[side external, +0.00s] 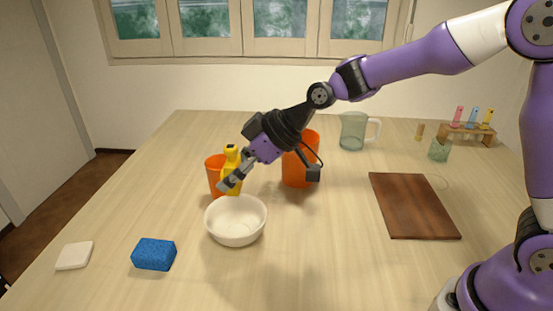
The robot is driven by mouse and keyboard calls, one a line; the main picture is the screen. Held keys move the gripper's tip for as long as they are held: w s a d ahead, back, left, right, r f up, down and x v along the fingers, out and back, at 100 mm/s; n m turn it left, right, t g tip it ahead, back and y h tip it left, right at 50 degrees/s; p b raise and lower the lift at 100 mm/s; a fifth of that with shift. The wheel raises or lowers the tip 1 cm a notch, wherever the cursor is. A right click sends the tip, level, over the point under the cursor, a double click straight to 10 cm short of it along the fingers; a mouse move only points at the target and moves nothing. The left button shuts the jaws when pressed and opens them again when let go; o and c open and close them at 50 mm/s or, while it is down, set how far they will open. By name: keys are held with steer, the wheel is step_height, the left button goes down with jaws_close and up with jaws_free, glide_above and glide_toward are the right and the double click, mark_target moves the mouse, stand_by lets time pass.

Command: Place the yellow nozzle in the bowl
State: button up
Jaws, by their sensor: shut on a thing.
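The yellow nozzle (231,163) has a narrow neck with a dark end at the top and looks roughly upright. My gripper (230,183) is shut on it, coming in from the upper right, with its fingers across the nozzle's lower part. The white bowl (236,232) stands on the table just below and in front of the nozzle. The nozzle's lower end shows near the bowl's back rim; I cannot tell how high above the rim it is. The inside of the bowl that shows looks empty.
A small orange cup (214,173) stands behind the nozzle, and a larger orange container (297,170) is behind my gripper. A blue sponge (154,254) and a white block (75,256) lie front left. A brown board (412,206), a glass jug (353,132) and a tube rack (467,135) are right.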

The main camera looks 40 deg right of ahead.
glide_above(241, 232)
steer(key=shift+f, duration=4.1)
steer(key=o, duration=1.2)
steer(key=shift+o, duration=0.2)
steer(key=shift+r, duration=0.15)
step_height(241, 232, up, 7)
steer(key=shift+f, duration=0.1)
